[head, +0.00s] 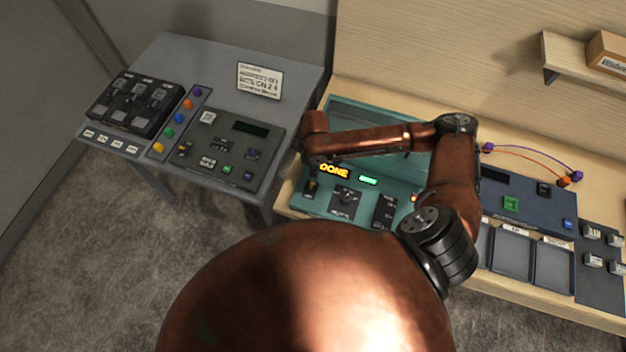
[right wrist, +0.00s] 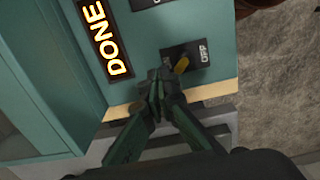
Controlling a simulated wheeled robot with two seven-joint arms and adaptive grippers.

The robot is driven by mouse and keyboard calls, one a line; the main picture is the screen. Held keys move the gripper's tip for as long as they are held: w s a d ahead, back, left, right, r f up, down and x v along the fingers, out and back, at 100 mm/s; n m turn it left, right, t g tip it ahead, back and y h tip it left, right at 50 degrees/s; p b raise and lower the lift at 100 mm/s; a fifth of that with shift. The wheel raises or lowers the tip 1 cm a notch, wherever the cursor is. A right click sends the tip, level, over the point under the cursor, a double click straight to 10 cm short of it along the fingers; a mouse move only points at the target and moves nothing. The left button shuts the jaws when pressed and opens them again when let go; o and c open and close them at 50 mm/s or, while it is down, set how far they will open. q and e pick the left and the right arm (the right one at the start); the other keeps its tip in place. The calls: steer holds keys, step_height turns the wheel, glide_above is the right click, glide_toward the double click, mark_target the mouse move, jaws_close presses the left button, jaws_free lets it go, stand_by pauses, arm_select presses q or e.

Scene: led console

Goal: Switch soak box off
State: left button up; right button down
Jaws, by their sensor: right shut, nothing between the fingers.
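The soak box is the teal console (head: 400,205) on the wooden bench, with a clear lid at its back. Its display (head: 334,171) reads DONE in orange, and the same display (right wrist: 104,38) shows in the right wrist view. A small yellow toggle switch (right wrist: 181,65) sits on a black plate marked OFF; it also shows in the head view (head: 311,187). Which way its lever leans is hard to tell. My right gripper (right wrist: 157,80) is shut and empty, its tips just beside the switch plate; whether they touch is unclear. My left gripper is out of view.
A green lamp (head: 368,180) glows beside the display. A dial (head: 345,202) and further switches sit right of the toggle. A grey table (head: 300,80) with other panels stands left. A blue console (head: 525,205) with cables and trays stands right. My right arm covers part of the soak box.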

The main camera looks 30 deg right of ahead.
steer(key=shift+w+f, duration=0.15)
steer(key=shift+f, duration=0.65)
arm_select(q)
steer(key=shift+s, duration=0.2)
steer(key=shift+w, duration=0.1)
